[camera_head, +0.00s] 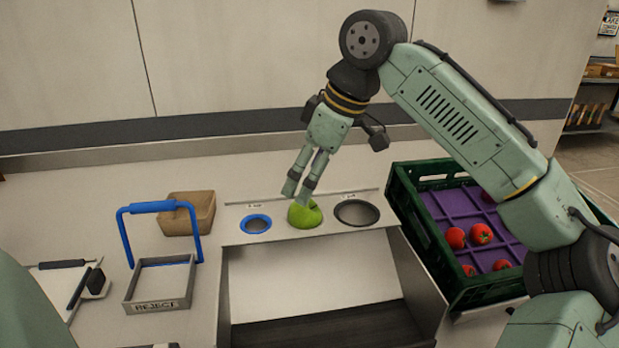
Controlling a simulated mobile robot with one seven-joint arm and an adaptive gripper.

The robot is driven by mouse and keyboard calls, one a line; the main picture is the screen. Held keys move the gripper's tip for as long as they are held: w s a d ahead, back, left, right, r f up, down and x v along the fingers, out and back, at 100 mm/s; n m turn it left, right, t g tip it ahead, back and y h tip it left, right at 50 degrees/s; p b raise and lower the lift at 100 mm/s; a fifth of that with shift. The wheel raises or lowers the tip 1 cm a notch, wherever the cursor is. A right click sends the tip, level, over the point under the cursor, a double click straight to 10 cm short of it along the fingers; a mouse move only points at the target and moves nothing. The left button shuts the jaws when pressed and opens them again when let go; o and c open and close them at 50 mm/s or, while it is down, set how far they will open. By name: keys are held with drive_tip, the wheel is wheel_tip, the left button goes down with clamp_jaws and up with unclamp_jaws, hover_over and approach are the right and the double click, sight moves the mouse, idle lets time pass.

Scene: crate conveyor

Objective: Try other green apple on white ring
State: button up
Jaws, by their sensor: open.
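A green apple (305,214) sits on the light panel between a blue ring and a dark ring. No white ring shows; the spot under the apple is hidden by it. My gripper (298,193) points down right above the apple, its fingertips at the apple's upper left. The fingers are slightly apart. I cannot tell whether they touch the apple. No other green apple is in clear view.
The blue ring (256,223) and dark ring (357,212) flank the apple. A green crate (428,232) with red fruit stands right. A reject tray (160,306) with a blue handle and a brown wooden block (187,212) stand left. A chute opens in front.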

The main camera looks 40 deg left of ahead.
drive_tip(key=shift+r, duration=2.9)
drive_tip(key=shift+s, duration=0.1)
